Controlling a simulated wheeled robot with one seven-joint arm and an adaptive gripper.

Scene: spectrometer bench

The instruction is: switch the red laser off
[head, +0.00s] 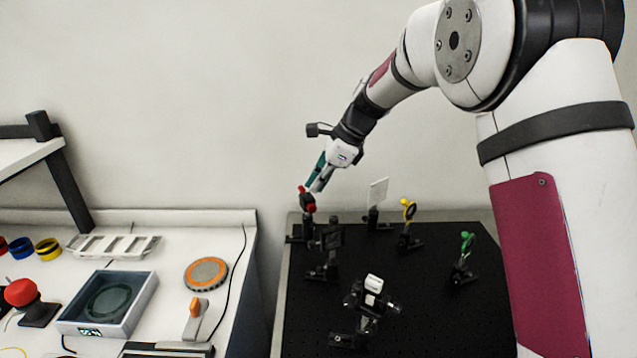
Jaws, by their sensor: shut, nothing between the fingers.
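A black post-mounted part with red pieces (307,200) stands at the back left of the black breadboard (440,315); I cannot tell whether it is the red laser. My gripper (316,184) reaches down from the upper right and is shut and empty. Its tips are right at the top of the red-marked part and overlap it in the picture; I cannot tell whether they touch. No switch on this part can be made out at this size, and no red beam shows.
A yellow-ringed mount (408,210), a green-topped mount (466,243), a white plate (378,192) and a white-topped mount (373,284) stand on the breadboard. A white bench (170,225) at left holds a red mushroom button (20,292) and a shallow box (108,303).

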